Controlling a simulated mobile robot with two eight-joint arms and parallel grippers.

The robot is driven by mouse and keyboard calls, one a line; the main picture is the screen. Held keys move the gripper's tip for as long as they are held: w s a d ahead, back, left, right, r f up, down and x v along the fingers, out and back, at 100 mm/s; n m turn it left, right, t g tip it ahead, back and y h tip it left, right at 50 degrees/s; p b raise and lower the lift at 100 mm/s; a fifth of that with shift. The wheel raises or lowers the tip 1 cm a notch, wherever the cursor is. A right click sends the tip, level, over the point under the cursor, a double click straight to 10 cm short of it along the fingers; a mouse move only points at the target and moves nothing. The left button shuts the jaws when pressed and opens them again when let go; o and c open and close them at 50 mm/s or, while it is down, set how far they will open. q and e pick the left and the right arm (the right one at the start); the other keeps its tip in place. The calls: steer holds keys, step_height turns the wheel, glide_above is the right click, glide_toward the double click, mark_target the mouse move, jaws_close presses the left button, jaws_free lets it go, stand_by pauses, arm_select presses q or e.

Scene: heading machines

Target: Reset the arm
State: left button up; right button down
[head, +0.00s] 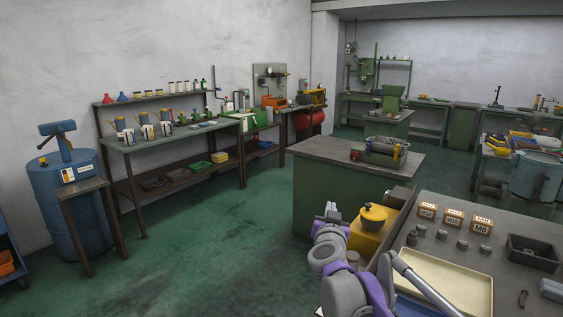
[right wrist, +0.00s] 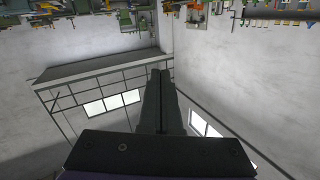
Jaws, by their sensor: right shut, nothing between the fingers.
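My right arm, grey and purple, rises from the bottom of the head view beside the right workbench. That view is upside down, with walls, windows and distant benches behind the fingers. My left gripper is not in view.
The right workbench (head: 476,218) carries a cream tray (head: 440,281), several small boxes, metal parts and a dark bin (head: 533,252). A green cabinet (head: 322,200) stands beyond. Open green floor (head: 215,235) lies to the left.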

steer(key=s+a+f+n+g+y+p, duration=0.1)
steer(key=s+a+f+n+g+y, duration=0.2)
steer(key=s, duration=0.7)
steer(key=s+f+n+g+y+p, duration=0.15)
steer(key=s+f+y, duration=0.3)
steer(key=s, duration=0.45)
steer(key=s+d+f+g+h+p, duration=0.1)
steer(key=s+d+f+g+h, duration=0.1)
steer(key=s+f, duration=0.6)
steer(key=s+d+f+g+h, duration=0.2)
steer(key=s+d+f+g, duration=0.3)
steer(key=s+f, duration=0.4)
steer(key=s, duration=0.5)
steer(key=shift+s+d+f+m+p, duration=0.25)
steer(key=shift+s+m+p, duration=0.1)
steer(key=shift+s, duration=0.05)
steer(key=shift+g+h, duration=0.25)
